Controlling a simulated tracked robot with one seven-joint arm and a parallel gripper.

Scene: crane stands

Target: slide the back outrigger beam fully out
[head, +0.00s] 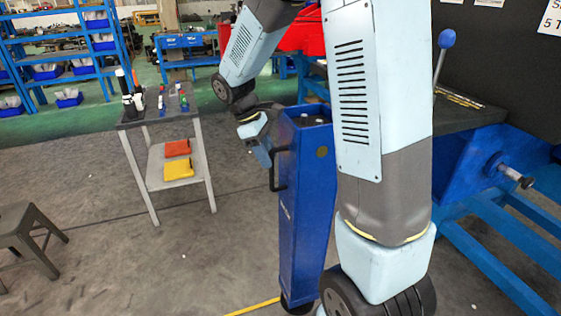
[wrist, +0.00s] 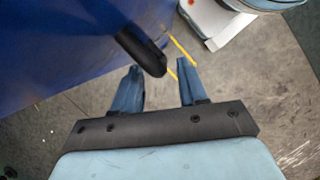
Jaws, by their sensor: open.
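A tall blue upright post (head: 303,215), seemingly the outrigger's leg, stands in the middle of the head view. A black bar handle (head: 277,170) is fixed to its left face. My gripper (head: 264,155) is beside the upper part of this handle. In the wrist view, my gripper (wrist: 160,69) is open, and the end of the black handle (wrist: 140,46) lies at the mouth between the two blue fingertips. I cannot tell whether they touch. The beam behind the post is hidden by my arm, so how far it is out cannot be seen.
A grey table (head: 160,112) with small items stands left, with orange and yellow pieces on its lower shelf. A stool (head: 22,228) is at far left. A blue frame (head: 482,175) with a lever knob (head: 446,39) is at right. Floor between table and post is clear.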

